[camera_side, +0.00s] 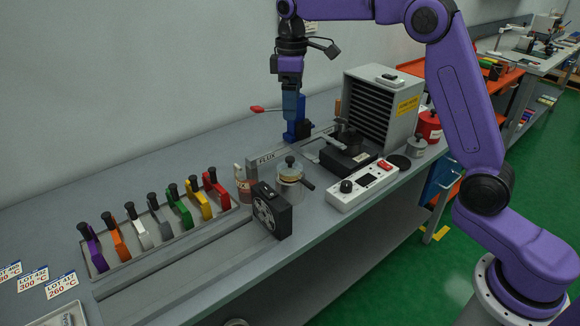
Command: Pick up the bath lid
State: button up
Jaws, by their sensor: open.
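A dark round lid with an upright knob (343,130) appears to be the bath lid. It sits on a black block-shaped bath (350,158), in front of the grey slotted cabinet. My gripper (291,117) points down to the left of the lid and higher in the picture, apart from it. The jaws are open, though the gap between them is hard to see. A blue upright piece with a dark block stands behind or beside the fingertips; whether they touch it cannot be told.
A lidded glass pot (290,182), a black fan box (272,211) and a tray of coloured handled pieces (158,238) stand left. The grey cabinet (377,105) rises behind.

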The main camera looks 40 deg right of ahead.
send_over(290, 158)
jog(key=f, duration=1.1)
jog(key=shift+d, duration=0.25)
jog(key=shift+a+f, duration=0.15)
jog(key=shift+f, duration=1.45)
jog(key=shift+a+f, duration=0.1)
jog(key=shift+f, duration=1.5)
jog(key=c, duration=1)
